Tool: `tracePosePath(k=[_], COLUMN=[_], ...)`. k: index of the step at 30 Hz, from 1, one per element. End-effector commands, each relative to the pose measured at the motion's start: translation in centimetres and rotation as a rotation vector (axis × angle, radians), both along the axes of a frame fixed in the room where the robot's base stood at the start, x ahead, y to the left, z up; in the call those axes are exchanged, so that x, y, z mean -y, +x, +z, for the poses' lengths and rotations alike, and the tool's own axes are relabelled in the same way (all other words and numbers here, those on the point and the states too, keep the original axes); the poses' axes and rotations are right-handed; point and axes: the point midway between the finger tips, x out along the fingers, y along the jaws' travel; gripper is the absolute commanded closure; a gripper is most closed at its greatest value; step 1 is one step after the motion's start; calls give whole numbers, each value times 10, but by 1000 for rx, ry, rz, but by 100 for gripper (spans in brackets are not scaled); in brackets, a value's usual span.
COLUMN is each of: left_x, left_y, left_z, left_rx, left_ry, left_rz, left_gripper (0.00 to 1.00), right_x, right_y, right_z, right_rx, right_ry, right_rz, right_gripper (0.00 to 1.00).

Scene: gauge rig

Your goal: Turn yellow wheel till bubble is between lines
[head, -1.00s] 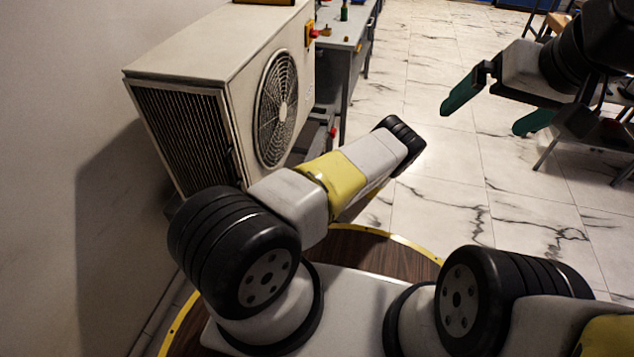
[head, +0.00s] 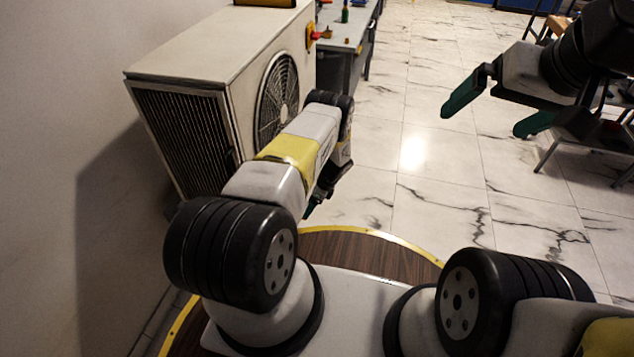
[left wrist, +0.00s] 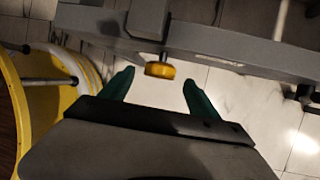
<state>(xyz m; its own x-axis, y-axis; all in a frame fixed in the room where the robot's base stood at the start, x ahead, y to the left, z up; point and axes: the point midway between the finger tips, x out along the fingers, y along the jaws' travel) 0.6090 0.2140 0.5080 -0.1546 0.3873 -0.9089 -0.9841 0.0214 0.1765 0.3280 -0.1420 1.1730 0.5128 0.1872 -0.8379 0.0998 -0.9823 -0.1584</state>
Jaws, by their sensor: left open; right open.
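A yellow wheel (left wrist: 160,70) shows in the left wrist view, on a short dark stem under a grey body (left wrist: 205,42). My left gripper (left wrist: 156,84) is open; its two green fingers stand on either side of the wheel in the picture, and I see no contact. How far the wheel is beyond the fingertips I cannot tell. In the head view only a bit of the left gripper (head: 316,201) shows below my left arm, and the wheel cannot be made out. My right gripper (head: 484,120) is open and empty over the floor. I see no bubble or lines.
A large white fan unit (head: 205,45) with a red knob (head: 314,34) stands at the left by the wall. A grey bench (head: 343,30) with small items stands behind it. The marble floor (head: 430,180) in the middle is clear.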

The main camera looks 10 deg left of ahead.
Motion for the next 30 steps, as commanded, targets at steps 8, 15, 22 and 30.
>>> tracePosePath(k=[8, 15, 22, 30], left_x=[-12, -13, -13, -13], left_y=[-5, -5, -5, -5], left_z=[-28, -31, -31, -30], left_rx=[1, 1, 1, 5], left_ry=[-1, -1, -1, -1], left_rz=[0, -1, 0, -2], left_gripper=[30, 30, 63, 92], right_x=[0, 0, 0, 0], right_y=[0, 0, 0, 0], right_z=[0, 0, 0, 0], right_rx=[0, 0, 0, 0], right_ry=[0, 0, 0, 0], right_rz=[0, 0, 0, 0], right_gripper=[0, 0, 0, 0])
